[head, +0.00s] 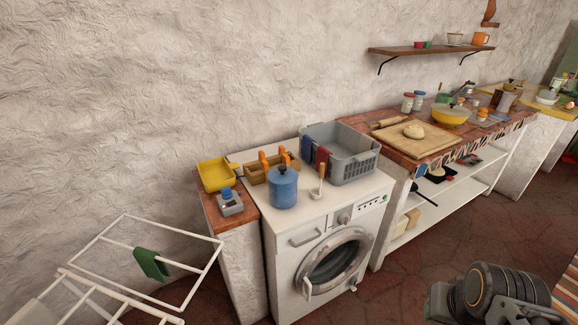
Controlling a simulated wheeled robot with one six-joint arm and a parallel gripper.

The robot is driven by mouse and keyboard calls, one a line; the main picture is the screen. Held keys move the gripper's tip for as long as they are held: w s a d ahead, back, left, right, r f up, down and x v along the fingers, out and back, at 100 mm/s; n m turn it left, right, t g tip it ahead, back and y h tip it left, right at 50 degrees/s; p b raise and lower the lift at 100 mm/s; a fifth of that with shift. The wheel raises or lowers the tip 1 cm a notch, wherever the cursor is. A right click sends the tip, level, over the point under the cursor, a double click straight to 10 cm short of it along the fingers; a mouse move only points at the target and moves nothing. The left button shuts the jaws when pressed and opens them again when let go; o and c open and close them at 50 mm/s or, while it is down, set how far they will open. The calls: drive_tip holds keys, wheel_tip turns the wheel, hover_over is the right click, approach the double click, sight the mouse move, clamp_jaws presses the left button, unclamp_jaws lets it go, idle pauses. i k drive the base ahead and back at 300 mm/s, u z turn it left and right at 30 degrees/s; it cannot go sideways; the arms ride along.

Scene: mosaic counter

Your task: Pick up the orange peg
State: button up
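Small upright orange pieces that look like pegs stand at a wooden box (256,174) on top of the white washing machine (283,224). One orange peg (263,160) is at the box's left part, and more orange (285,157) shows at its right part. They are too small to tell whether they are clipped to the rim or stand inside. A blue lidded container (283,188) stands in front and hides part of the box. A dark part of my arm shows at the lower right, far from the box. My gripper's fingers are not in view.
A grey basket (355,168) with cloths over its edge and a wooden-handled utensil (320,181) stand right of the box. A yellow tray (215,174) and a small grey item with a blue top (229,203) are left. A white drying rack (190,246) holds a green cloth.

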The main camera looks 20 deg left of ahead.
sight(265, 167)
drive_tip(key=i, duration=1)
drive_tip(key=u, duration=2.05)
drive_tip(key=i, duration=0.5)
